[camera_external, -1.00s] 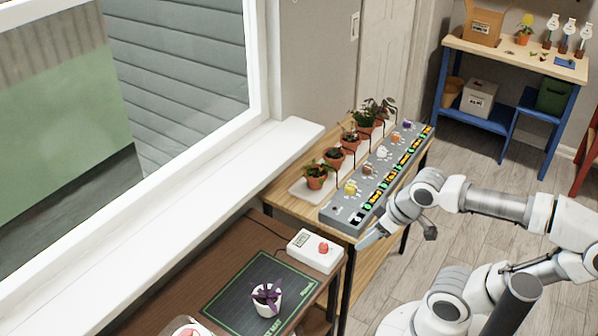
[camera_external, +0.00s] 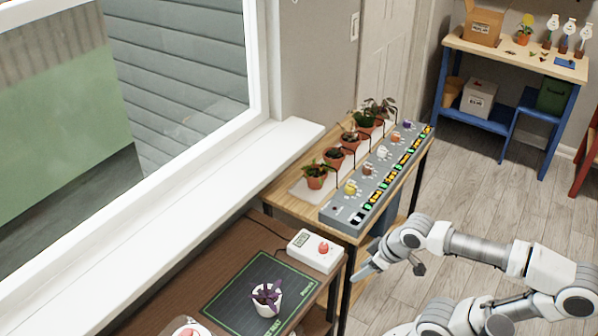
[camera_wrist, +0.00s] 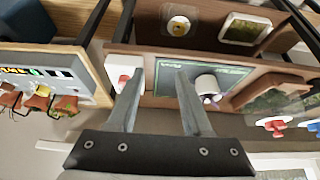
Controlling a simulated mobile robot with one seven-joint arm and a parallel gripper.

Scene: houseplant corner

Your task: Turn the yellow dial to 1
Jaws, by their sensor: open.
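The yellow dial (camera_external: 350,188) sits near the front end of the long grey control panel (camera_external: 345,213). Its pointer setting is too small to read. My gripper (camera_external: 366,272) is below and slightly right of the panel's near end, apart from the dial. In the wrist view my gripper (camera_wrist: 158,76) has its two fingers spread, with nothing between them.
A white box with a red knob (camera_external: 323,248) stands on the brown table near my gripper. A purple plant in a white pot (camera_external: 268,304) sits on a green mat (camera_external: 236,310). Potted plants (camera_external: 316,177) line the panel's left side.

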